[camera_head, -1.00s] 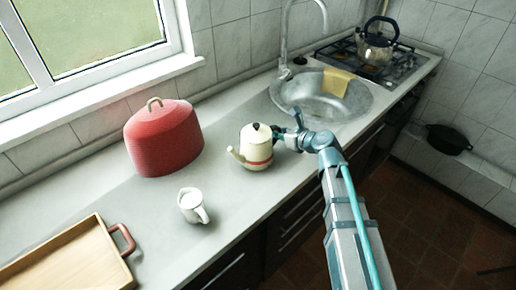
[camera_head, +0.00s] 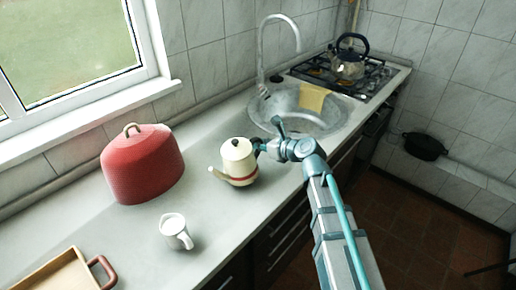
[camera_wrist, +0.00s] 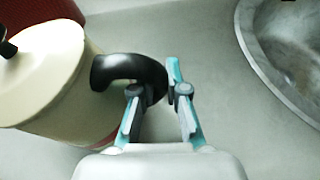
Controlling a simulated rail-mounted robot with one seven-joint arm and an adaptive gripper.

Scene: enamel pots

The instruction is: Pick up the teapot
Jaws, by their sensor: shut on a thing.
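The teapot (camera_head: 239,162) is cream with a red band and a black lid knob. It is on or just above the worktop near the sink and tilts a little, spout to the left; I cannot tell whether its base touches. My gripper (camera_head: 260,147) is at its right side. In the wrist view the teapot's black handle (camera_wrist: 112,68) curves out from the cream body to my gripper (camera_wrist: 156,80), which is shut on it. Part of the handle is hidden behind the left finger.
A large red lidded pot (camera_head: 142,165) stands left of the teapot, and a white mug (camera_head: 174,232) in front of it. A wooden tray (camera_head: 58,275) is at bottom left. The sink (camera_head: 300,112) is behind, with a kettle (camera_head: 348,65) on the hob beyond.

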